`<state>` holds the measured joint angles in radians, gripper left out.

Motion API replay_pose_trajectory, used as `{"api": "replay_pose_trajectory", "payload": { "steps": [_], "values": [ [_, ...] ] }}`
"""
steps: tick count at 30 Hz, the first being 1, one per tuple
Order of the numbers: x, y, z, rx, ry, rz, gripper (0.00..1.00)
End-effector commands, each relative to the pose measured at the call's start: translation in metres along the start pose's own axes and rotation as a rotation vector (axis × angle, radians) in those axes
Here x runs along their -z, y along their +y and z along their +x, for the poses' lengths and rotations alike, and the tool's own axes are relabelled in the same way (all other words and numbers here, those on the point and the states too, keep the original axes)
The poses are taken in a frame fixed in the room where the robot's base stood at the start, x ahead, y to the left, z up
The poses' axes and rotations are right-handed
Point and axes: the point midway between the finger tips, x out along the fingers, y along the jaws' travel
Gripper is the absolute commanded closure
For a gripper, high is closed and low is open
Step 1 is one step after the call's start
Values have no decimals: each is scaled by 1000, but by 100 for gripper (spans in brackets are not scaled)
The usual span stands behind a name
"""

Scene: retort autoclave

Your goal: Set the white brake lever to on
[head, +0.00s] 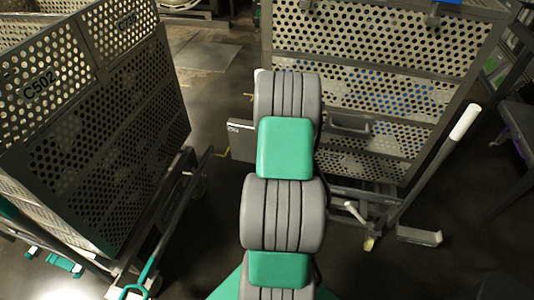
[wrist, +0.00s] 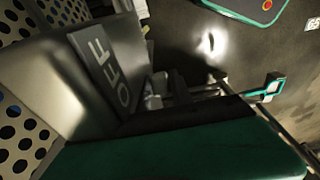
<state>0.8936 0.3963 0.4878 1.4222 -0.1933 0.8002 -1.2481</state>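The white brake lever (head: 465,122) shows in the head view as a white grip on a grey shaft. It leans up and right from the low frame at the front of the right-hand perforated cart (head: 385,50). A small grey plate (head: 240,140) juts out left of my arm. In the wrist view a plate reading OFF (wrist: 105,70) is close to the camera on a grey surface. A green and dark part, which looks like my gripper's body, crosses the bottom there. My arm hides my gripper in the head view, and its fingers cannot be made out. I see no contact with the lever.
Another perforated cart marked C502 (head: 75,130) stands at the left, with a teal handle (head: 140,280) low in front. Dark floor lies between the carts and at the lower right. A dark frame (head: 510,140) stands at the right edge.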

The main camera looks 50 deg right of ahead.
Motion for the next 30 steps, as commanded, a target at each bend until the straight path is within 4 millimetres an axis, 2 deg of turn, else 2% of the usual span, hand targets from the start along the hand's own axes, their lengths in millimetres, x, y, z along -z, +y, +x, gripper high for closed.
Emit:
{"api": "replay_pose_trajectory", "payload": {
  "steps": [3, 11, 14, 22, 25, 30],
  "values": [
    [0, 0, 0, 1, 0, -1, 64],
    [1, 0, -2, 0, 0, -1, 64],
    [1, 0, -14, -2, 0, -1, 64],
    [1, 1, -66, -2, 0, 0, 64],
    [1, 0, -76, 0, 0, 0, 64],
    [1, 0, -78, 1, 0, 0, 64]
  ]
}}
